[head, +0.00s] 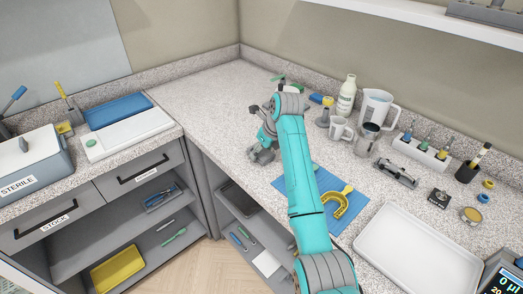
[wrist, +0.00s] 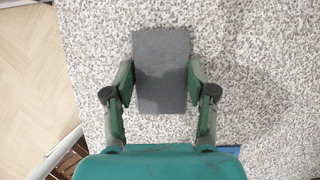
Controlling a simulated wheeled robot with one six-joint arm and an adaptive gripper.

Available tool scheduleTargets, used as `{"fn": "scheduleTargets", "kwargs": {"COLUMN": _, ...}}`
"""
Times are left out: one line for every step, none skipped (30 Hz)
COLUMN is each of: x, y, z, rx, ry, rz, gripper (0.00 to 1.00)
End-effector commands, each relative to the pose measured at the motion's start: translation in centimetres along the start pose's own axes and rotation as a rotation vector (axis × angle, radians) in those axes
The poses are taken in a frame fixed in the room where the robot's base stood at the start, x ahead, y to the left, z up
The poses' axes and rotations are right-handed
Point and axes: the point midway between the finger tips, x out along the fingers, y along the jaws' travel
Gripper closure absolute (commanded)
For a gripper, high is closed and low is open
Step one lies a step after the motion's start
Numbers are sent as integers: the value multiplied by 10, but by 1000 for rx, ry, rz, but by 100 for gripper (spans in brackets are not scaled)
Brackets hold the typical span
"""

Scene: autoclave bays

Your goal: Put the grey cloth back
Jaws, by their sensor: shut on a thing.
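The grey cloth (wrist: 162,98), a folded dark grey rectangle, shows in the wrist view between the two fingers of my gripper (wrist: 160,72). The fingers press on its left and right sides, and its far end reaches past the fingertips. Speckled counter lies beneath it; I cannot tell whether it touches the counter or hangs just above. In the head view my gripper is at the counter's inner front edge, partly hidden by my arm, and I cannot make out the cloth there.
A white tray (head: 419,252), a mug (head: 340,130) and a jug (head: 376,106) stand further right. The back corner of the counter (head: 205,95) is clear. Open shelves lie below.

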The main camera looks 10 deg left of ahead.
Motion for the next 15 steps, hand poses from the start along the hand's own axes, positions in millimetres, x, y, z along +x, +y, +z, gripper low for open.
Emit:
{"fn": "scheduleTargets", "kwargs": {"x": 0, "y": 0, "z": 0, "rx": 0, "ry": 0, "rz": 0, "gripper": 77}}
{"fn": "scheduleTargets", "kwargs": {"x": 0, "y": 0, "z": 0, "rx": 0, "ry": 0, "rz": 0, "gripper": 77}}
{"fn": "scheduleTargets", "kwargs": {"x": 0, "y": 0, "z": 0, "rx": 0, "ry": 0, "rz": 0, "gripper": 77}}
{"fn": "scheduleTargets", "kwargs": {"x": 0, "y": 0, "z": 0, "rx": 0, "ry": 0, "rz": 0, "gripper": 77}}
{"fn": "scheduleTargets", "kwargs": {"x": 1, "y": 0, "z": -1, "rx": 0, "ry": 1, "rz": 0, "gripper": 77}}
{"fn": "scheduleTargets", "kwargs": {"x": 2, "y": 0, "z": -1, "rx": 0, "ry": 1, "rz": 0, "gripper": 77}}
{"fn": "scheduleTargets", "kwargs": {"x": 2, "y": 0, "z": -1, "rx": 0, "ry": 1, "rz": 0, "gripper": 42}}
{"fn": "scheduleTargets", "kwargs": {"x": 2, "y": 0, "z": -1, "rx": 0, "ry": 0, "rz": 0, "gripper": 34}}
{"fn": "scheduleTargets", "kwargs": {"x": 2, "y": 0, "z": -1, "rx": 0, "ry": 0, "rz": 0, "gripper": 24}}
{"fn": "scheduleTargets", "kwargs": {"x": 2, "y": 0, "z": -1, "rx": 0, "ry": 0, "rz": 0, "gripper": 19}}
{"fn": "scheduleTargets", "kwargs": {"x": 2, "y": 0, "z": -1, "rx": 0, "ry": 0, "rz": 0, "gripper": 19}}
{"fn": "scheduleTargets", "kwargs": {"x": 2, "y": 0, "z": -1, "rx": 0, "ry": 0, "rz": 0, "gripper": 19}}
{"fn": "scheduleTargets", "kwargs": {"x": 2, "y": 0, "z": -1, "rx": 0, "ry": 0, "rz": 0, "gripper": 19}}
{"fn": "scheduleTargets", "kwargs": {"x": 2, "y": 0, "z": -1, "rx": 0, "ry": 0, "rz": 0, "gripper": 19}}
{"fn": "scheduleTargets", "kwargs": {"x": 2, "y": 0, "z": -1, "rx": 0, "ry": 0, "rz": 0, "gripper": 19}}
